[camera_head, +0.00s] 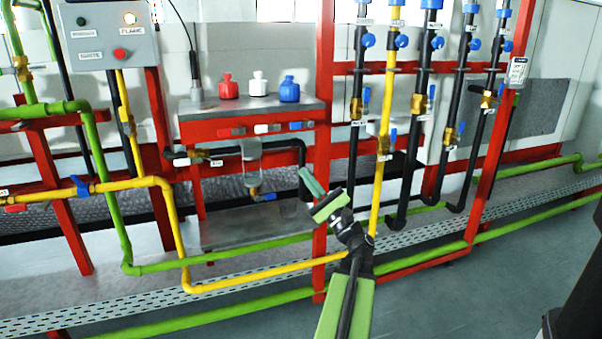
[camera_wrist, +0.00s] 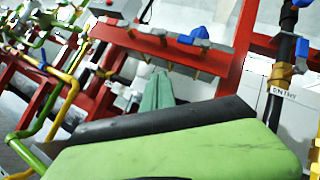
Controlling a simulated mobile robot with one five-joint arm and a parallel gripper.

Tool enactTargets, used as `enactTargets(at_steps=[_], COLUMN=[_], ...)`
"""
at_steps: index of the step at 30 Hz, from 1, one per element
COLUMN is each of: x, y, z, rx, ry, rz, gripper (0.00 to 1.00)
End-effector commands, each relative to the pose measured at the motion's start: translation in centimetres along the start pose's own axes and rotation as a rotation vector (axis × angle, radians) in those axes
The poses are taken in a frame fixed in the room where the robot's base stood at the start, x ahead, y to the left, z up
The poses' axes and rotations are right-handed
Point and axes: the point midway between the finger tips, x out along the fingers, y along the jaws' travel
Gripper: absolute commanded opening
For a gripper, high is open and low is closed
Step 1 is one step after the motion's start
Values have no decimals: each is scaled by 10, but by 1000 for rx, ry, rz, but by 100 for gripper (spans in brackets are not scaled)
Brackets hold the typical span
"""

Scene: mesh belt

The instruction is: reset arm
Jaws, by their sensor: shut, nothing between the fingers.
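My gripper (camera_head: 318,195) shows in the head view at the end of my green and black arm, in front of the red frame and its pipes. Its fingers are shut with nothing between them. In the wrist view, a large green and black part of my gripper fills the lower middle, and a smaller green finger (camera_wrist: 157,95) shows beyond it. The gripper appears apart from the pipes and valves, though the exact gap cannot be told.
A grey control box (camera_head: 108,35) hangs at upper left. Red, white and blue bottles stand on a shelf (camera_head: 250,108). Vertical pipes with blue-handled valves (camera_head: 420,103) stand right of my gripper. A yellow pipe (camera_head: 250,278) and green pipes run low.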

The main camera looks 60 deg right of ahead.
Motion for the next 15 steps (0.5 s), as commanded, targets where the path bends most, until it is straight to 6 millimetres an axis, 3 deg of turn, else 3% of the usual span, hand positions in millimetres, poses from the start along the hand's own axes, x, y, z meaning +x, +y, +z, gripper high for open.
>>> enactTargets(at_steps=[1, 4, 15], x=[-14, -24, -24], y=[9, 12, 10], z=[-2, 1, 3], rx=[-1, 0, 1], ry=[0, 0, 0], rz=[0, 0, 1], gripper=[0, 0, 0])
